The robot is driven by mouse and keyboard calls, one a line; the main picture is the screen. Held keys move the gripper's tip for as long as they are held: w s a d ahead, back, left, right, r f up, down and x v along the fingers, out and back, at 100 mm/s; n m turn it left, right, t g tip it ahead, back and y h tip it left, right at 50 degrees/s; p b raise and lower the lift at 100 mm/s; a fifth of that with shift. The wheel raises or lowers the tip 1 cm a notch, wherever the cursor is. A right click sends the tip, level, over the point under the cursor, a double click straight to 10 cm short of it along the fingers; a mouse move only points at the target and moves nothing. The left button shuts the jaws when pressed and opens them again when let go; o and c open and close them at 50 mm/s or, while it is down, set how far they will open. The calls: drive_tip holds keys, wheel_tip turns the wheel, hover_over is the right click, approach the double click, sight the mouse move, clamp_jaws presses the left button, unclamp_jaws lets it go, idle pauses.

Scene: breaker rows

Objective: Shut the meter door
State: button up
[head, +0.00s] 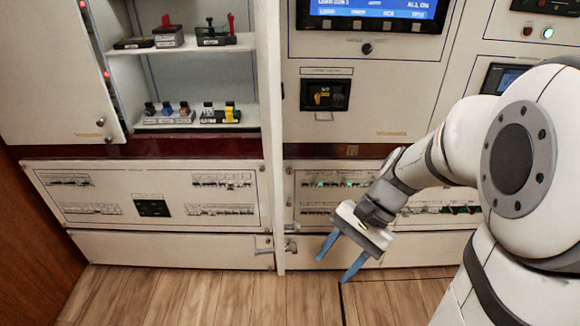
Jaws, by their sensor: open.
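My gripper (332,268), with two blue fingers, is open and empty. It hangs in front of the lower right panels, its fingertips pointing down and left, over the floor in the picture. No door in view carries a label I can read as meter. A cream door (50,75) at the upper left has a round knob near its lower right corner and seems to stand open beside a shelved compartment (190,75). A small dark-windowed unit (325,95) with a yellowish part inside sits right of the compartment. My gripper is well below and right of the cream door.
The shelves hold several small switches and blocks, some with red handles (230,24). Lower panels (150,195) carry breaker rows. Latches (264,245) sit near the central post (272,130). A blue display (375,8) is above. The wooden floor (190,295) is clear at lower left.

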sight(297, 226)
drive_tip(key=w+f+m+t+y+p, duration=0.1)
drive_tip(key=w+f+m+t+y, duration=0.1)
drive_tip(key=w+m+y, duration=0.9)
drive_tip(key=a, duration=0.2)
drive_tip(key=a+p, duration=0.1)
drive_tip(key=a, duration=0.4)
drive_tip(key=shift+s+a+p, duration=0.25)
drive_tip(key=shift+s+p, duration=0.1)
drive_tip(key=shift+s, duration=0.05)
drive_tip(key=shift+c, duration=0.5)
clamp_jaws()
